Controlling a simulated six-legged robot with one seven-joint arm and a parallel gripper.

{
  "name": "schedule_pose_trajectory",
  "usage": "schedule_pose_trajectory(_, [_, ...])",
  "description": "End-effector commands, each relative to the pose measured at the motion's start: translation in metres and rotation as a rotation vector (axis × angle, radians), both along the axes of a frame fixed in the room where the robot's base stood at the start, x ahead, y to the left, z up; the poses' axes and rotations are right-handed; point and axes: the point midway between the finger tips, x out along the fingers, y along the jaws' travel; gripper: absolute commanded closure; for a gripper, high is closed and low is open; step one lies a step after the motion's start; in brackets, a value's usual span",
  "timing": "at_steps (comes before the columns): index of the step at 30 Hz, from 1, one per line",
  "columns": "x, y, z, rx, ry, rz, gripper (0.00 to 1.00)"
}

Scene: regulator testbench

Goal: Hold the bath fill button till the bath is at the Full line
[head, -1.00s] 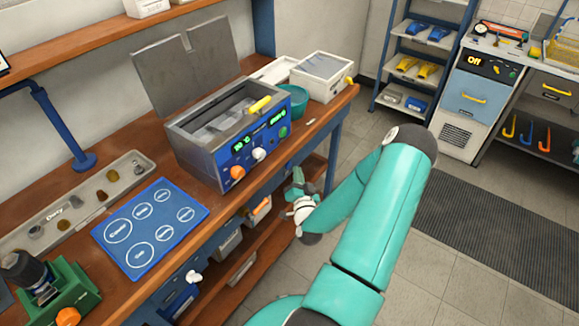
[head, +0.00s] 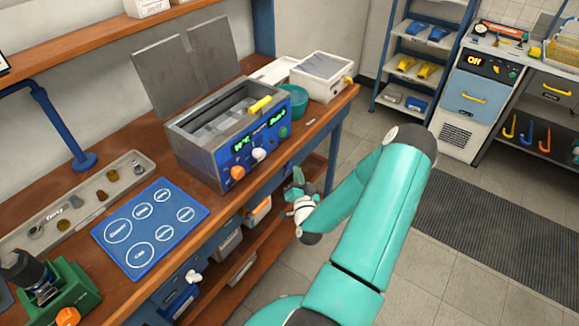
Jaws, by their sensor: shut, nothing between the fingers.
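The bath (head: 188,150) is a grey metal box on the bench with its lid (head: 185,72) raised. Grey block shapes show inside; I cannot make out the water level or a Full line. Its blue front panel carries green lit displays (head: 243,142), an orange knob (head: 238,172), a white knob (head: 258,154) and a small green button (head: 283,132). I cannot read which control is the fill button. My gripper (head: 295,177) is shut and empty, in front of and below the panel's right part, apparently apart from the green button.
A blue mat (head: 150,228) with white circles and a long grey tray (head: 75,205) of small parts lie left of the bath. A teal bowl (head: 299,101) and white box (head: 322,76) stand to its right. The floor (head: 365,95) right of the bench is open.

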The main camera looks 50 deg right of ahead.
Motion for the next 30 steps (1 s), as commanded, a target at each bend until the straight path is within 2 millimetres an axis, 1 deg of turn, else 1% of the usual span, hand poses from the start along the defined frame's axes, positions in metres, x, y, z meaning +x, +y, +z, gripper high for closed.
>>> schedule_pose_trajectory(8, [0.008, 0.001, 0.000, 0.000, 0.000, 0.001, 1.00])
schedule_pose_trajectory(30, [0.012, 0.001, 0.000, 0.000, 0.000, 0.000, 1.00])
